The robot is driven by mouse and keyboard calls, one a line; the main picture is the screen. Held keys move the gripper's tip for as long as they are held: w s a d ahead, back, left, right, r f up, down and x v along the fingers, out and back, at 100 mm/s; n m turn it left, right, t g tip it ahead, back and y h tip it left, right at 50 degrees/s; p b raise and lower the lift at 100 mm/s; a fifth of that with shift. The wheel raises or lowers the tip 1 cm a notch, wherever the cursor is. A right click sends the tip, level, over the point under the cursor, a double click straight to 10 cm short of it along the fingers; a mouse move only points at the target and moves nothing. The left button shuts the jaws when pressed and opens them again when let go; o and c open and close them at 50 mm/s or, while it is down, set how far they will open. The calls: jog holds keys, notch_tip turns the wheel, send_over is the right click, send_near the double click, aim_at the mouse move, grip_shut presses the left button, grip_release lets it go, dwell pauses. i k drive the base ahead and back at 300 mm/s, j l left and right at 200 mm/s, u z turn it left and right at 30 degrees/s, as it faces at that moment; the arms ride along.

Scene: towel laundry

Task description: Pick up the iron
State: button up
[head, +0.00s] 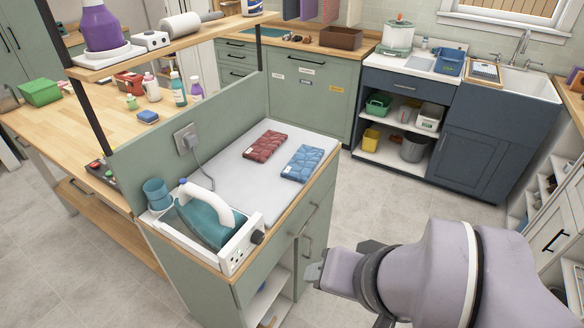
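The iron (203,222), with a teal body and a white arched handle (207,198), rests in a white stand (240,246) with a black knob. It is at the near left corner of the green cabinet's white top (235,168). My gripper (318,276) is to the right of the iron, apart from it, beside the cabinet's front. It is seen from the side and partly hidden by its own body, so I cannot tell whether its fingers are open or shut. Nothing shows held in it.
Red (265,146) and blue (302,163) folded towels lie on the white top. A teal cup (156,193) stands behind the iron. A green panel (185,135) with a socket and cord (203,167) rises along the left side. A shelf (170,48) overhangs further left.

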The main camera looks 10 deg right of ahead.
aim_at(209, 218)
jog(key=i+u, duration=0.2)
jog(key=u, duration=0.25)
jog(key=i+l+u, duration=0.15)
jog(key=u, duration=0.3)
jog(key=i+l+u, duration=0.15)
jog(key=u, duration=0.3)
jog(key=i+l+u, duration=0.1)
jog(key=l+u, duration=0.35)
jog(key=i+l+u, duration=0.1)
jog(key=u, duration=0.35)
jog(key=l, duration=0.1)
